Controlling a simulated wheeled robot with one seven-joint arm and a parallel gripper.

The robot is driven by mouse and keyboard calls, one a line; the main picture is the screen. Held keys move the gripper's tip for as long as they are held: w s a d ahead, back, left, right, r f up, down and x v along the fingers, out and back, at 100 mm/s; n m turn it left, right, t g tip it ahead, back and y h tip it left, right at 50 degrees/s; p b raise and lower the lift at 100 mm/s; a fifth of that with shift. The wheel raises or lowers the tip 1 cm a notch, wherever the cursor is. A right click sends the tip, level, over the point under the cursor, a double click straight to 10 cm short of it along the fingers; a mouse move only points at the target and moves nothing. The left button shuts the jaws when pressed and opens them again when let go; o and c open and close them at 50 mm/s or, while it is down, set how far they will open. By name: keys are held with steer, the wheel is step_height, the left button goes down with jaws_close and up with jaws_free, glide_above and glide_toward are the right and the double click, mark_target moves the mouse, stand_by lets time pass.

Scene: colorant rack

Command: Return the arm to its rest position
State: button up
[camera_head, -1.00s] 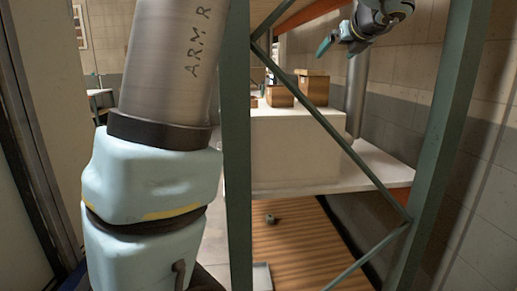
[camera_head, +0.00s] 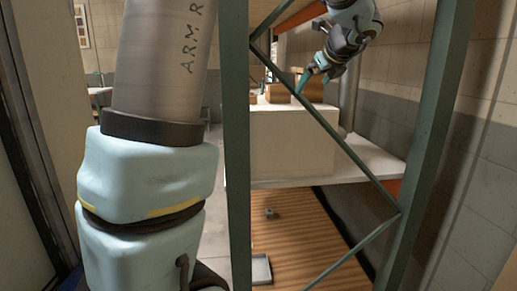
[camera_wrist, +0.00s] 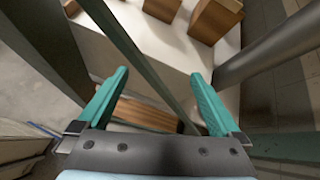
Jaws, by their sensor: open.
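My gripper (camera_head: 306,80) is in the upper right of the head view, beyond the green rack's diagonal brace and pointing down to the left. It is close to the wooden boxes (camera_head: 280,93) that stand on the white block (camera_head: 290,140). In the wrist view my gripper (camera_wrist: 160,98) has its two teal fingers spread wide with nothing held between them. The green diagonal brace (camera_wrist: 150,65) of the rack crosses the space beyond the fingers in that view. My arm's large links fill the left of the head view.
Green rack posts (camera_head: 236,150) and (camera_head: 433,140) frame the white shelf (camera_head: 370,160). A slatted wooden lower level (camera_head: 300,225) holds a small dark object (camera_head: 269,213) and a grey tray (camera_head: 261,268). A brick wall (camera_head: 490,150) closes the right side. A grey pole (camera_wrist: 265,50) is near the gripper.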

steer(key=s+a+f+n+g, duration=0.3)
steer(key=s+a+f+n, duration=0.1)
steer(key=a+f+n, duration=0.3)
steer(key=s+a+f+n+g, duration=0.35)
steer(key=a+f+n, duration=0.3)
steer(key=f, duration=0.35)
steer(key=s+a+f+n+g+h, duration=0.1)
steer(key=s+a+f+n, duration=0.3)
steer(key=s+f+n, duration=0.1)
steer(key=s+a+f+n+g+h, duration=0.1)
steer(key=s+a+f+n, duration=0.3)
steer(key=s+n, duration=0.4)
steer(key=shift+s+a+f+n+g, duration=0.35)
steer(key=shift+f+n, duration=0.15)
steer(key=shift+n, duration=0.75)
